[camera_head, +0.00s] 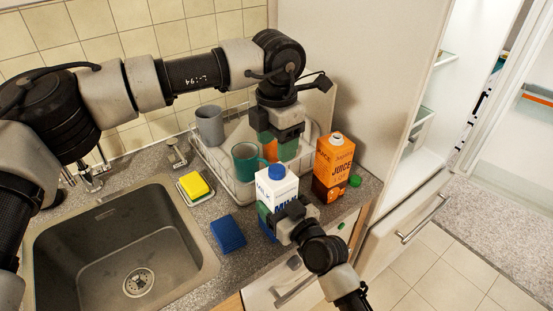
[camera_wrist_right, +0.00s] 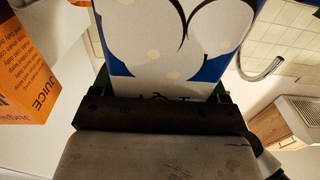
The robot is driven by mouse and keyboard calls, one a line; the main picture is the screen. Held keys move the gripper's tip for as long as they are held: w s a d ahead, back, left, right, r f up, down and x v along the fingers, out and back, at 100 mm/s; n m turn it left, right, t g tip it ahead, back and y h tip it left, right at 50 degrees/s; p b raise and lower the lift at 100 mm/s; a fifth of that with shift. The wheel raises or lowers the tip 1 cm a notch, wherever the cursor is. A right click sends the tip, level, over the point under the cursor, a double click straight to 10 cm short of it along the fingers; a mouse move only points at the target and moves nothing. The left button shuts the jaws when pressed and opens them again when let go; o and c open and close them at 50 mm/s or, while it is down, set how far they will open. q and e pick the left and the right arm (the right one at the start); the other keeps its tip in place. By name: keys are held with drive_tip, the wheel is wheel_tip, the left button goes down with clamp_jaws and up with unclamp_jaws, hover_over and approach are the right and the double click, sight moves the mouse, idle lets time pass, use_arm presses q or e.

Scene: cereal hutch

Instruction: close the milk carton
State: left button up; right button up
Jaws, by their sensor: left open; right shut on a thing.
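The milk carton (camera_head: 284,188), white and blue, stands upright near the counter's front edge, and its blue cap (camera_head: 277,171) shows on top. I cannot tell whether the cap is tight. My right gripper (camera_head: 270,216) comes from the front and is shut on the carton's lower part. In the right wrist view, the carton (camera_wrist_right: 165,40) fills the space between the fingers. My left gripper (camera_head: 279,148) is open and empty, pointing down above and behind the carton. It appears apart from the cap.
An orange juice carton (camera_head: 333,165) stands right of the milk, with a green cap (camera_head: 355,181) beside it on the counter. Behind is a dish rack (camera_head: 215,170) with a grey mug (camera_head: 210,126) and a teal mug (camera_head: 245,160). A blue sponge (camera_head: 228,234) and sink (camera_head: 110,250) lie left.

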use_arm(q)
wheel_tip(320, 180, up, 6)
drive_tip(key=shift+f, duration=0.2)
use_arm(e)
drive_tip(key=o, duration=1.7)
use_arm(q)
wheel_tip(320, 180, down, 2)
drive_tip(key=shift+b, duration=1)
use_arm(e)
drive_tip(key=v, duration=1)
drive_tip(key=shift+s+d, duration=0.3)
use_arm(q)
drive_tip(key=shift+f, duration=0.1)
use_arm(e)
drive_tip(key=shift+s, duration=0.1)
